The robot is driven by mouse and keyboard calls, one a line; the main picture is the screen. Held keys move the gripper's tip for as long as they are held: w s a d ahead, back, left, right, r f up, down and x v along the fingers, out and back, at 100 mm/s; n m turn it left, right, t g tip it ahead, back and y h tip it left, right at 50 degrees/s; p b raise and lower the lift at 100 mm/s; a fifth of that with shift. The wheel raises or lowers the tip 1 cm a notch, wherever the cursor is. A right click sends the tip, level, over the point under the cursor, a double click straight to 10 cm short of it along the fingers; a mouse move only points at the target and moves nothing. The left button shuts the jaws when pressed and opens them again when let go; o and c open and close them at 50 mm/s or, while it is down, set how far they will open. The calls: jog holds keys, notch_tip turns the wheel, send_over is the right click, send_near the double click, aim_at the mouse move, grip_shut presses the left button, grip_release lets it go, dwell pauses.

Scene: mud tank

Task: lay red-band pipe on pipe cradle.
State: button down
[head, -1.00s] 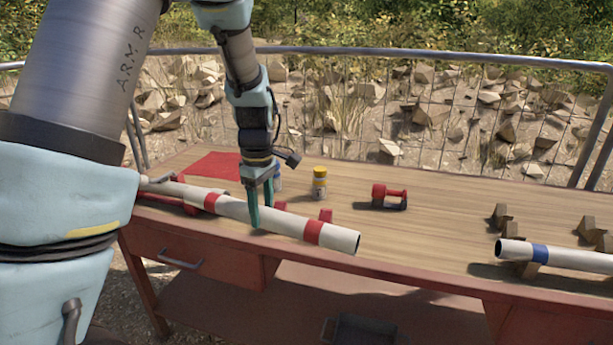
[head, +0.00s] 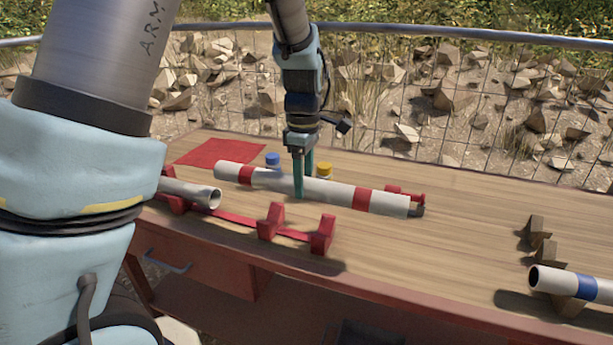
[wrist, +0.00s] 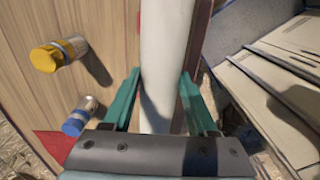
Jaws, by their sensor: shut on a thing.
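The red-band pipe (head: 335,190) is a white tube with a red band near each end. My gripper (head: 302,186) is shut on it near the middle and holds it above the table, behind the red cradle. In the wrist view the pipe (wrist: 163,50) runs between the two green fingers (wrist: 162,100). The red cradle (head: 270,222) has upright supports along a red rail at the table's near left; its right supports are bare. A brown wooden cradle (head: 540,240) stands at the right, with a blue-band pipe (head: 570,283) at its near side.
A plain-ended pipe (head: 195,192) rests at the red cradle's left, partly hidden by my arm. A blue-capped can (head: 272,159) and a yellow-capped can (head: 323,169) stand behind the held pipe. A red tool (head: 405,194) is near its right end. The table's middle right is clear.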

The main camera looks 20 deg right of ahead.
jog(key=shift+f+b, duration=3.1)
jog(key=shift+f, duration=1)
jog(key=shift+f+p, duration=0.35)
jog(key=shift+f, duration=0.1)
jog(key=shift+c, duration=0.6)
grip_release()
